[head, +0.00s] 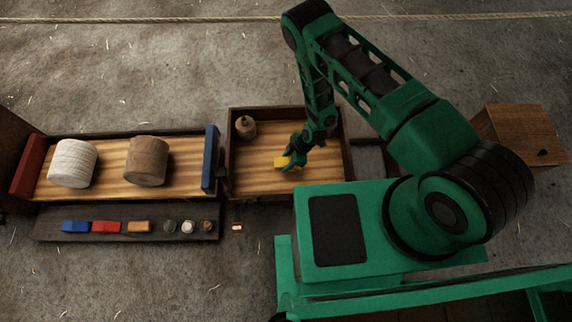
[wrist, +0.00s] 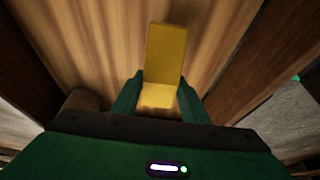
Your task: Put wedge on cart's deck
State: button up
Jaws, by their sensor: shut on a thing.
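In the wrist view the wedge (wrist: 166,52) shows a long yellow face and a brighter short face between the two green fingers (wrist: 158,98). My gripper is shut on it. Striped planks (wrist: 105,40) lie beneath it, with dark walls to either side. I cannot tell whether the wedge touches the planks.
A small brown knobbed object (head: 246,128) stands in the deck's far left corner. To the left, a plank bed (head: 108,188) with a red end (head: 28,166) and a blue end (head: 210,158) holds two rolls. A dark tray (head: 100,236) holds several small pieces. A wooden box (head: 520,135) stands right.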

jog(key=shift+f, duration=1.6)
jog(key=shift+f, duration=0.1)
jog(key=o, duration=1.2)
jog(key=shift+c, duration=0.2)
jog(key=v, duration=1.2)
